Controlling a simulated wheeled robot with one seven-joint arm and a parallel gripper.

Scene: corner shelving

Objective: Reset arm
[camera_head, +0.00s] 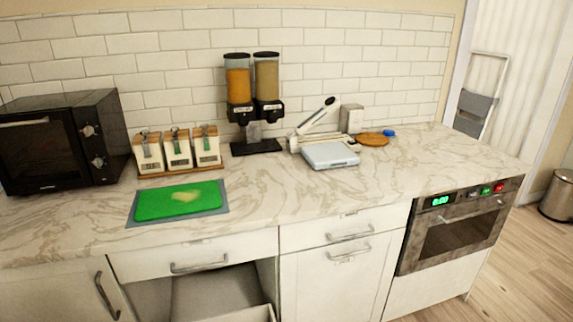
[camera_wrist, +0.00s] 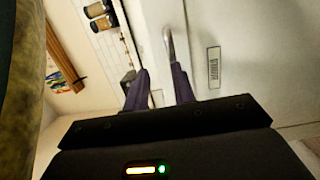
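My gripper (camera_wrist: 160,70) shows only in the wrist view. Its two dark fingers are spread apart with a gap between them, and nothing is held. A curved metal handle (camera_wrist: 168,43) on a pale panel (camera_wrist: 225,30) lies just beyond the fingertips. I cannot tell whether a finger touches it. The head view shows no part of my arm. There, a drawer (camera_head: 205,290) under the counter is pulled open, and the part of its inside in view looks empty.
The marble counter (camera_head: 270,205) bears a microwave (camera_head: 45,145), several canisters, a green cutting board (camera_head: 180,201), a dispenser (camera_head: 253,100) and a pale blue-grey scale (camera_head: 330,155). An oven (camera_head: 455,230) sits at right. Floor is clear near the bin (camera_head: 559,195).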

